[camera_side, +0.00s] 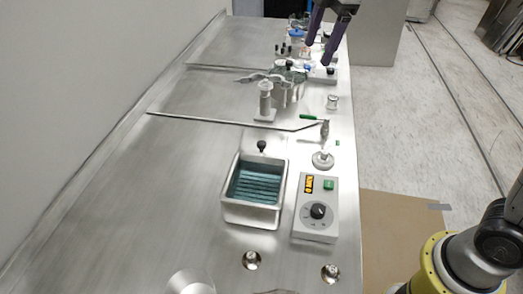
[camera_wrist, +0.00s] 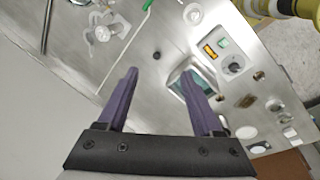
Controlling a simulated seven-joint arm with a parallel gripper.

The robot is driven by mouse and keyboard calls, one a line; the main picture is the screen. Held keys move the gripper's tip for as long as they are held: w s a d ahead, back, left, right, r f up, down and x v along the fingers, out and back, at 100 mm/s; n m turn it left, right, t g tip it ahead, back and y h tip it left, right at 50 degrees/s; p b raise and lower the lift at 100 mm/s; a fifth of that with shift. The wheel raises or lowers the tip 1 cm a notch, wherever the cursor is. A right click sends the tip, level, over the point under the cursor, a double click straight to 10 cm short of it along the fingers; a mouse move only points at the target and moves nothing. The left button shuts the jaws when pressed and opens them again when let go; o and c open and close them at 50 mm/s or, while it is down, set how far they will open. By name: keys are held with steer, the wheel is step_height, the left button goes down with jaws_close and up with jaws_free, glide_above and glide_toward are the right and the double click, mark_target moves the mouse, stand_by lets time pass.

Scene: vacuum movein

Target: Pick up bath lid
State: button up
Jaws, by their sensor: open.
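I cannot pick out a bath lid for certain in either view. The open rectangular steel bath (camera_side: 229,209) sits mid-bench in the side view, with teal slats or liquid visible inside. A small black knob (camera_side: 262,145) stands just behind it; whether it belongs to a lid is unclear. The knob also shows in the wrist view (camera_wrist: 157,55). My gripper (camera_side: 319,52) is at the top of the side view, over the far part of the bench. Its purple fingers are apart and empty in the wrist view (camera_wrist: 160,72), where the right finger partly hides the bath (camera_wrist: 174,80).
A grey control box (camera_side: 316,228) with a dial and green switch stands right of the bath. A thin metal rod (camera_side: 220,121) crosses the bench behind it. A white bottle-like stand (camera_side: 265,103) and cluttered glassware lie further back. The bench left of the bath is clear.

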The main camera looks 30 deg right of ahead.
steer(key=w+a+f+n+g, duration=0.1)
steer(key=w+a+f, duration=0.3)
steer(key=w+f, duration=0.2)
steer(key=n+g, duration=0.1)
steer(key=g, duration=0.1)
glide_above(261, 143)
steer(key=f, duration=1.6)
steer(key=shift+s+d, duration=0.25)
steer(key=shift+d, duration=0.1)
steer(key=shift+w+a+f, duration=0.1)
steer(key=shift+a+f, duration=0.05)
steer(key=shift+f, duration=1.4)
steer(key=shift+w+a+f, duration=0.1)
steer(key=shift+a+f, duration=0.05)
steer(key=shift+f, duration=1.4)
jaws_close()
steer(key=shift+r, duration=0.1)
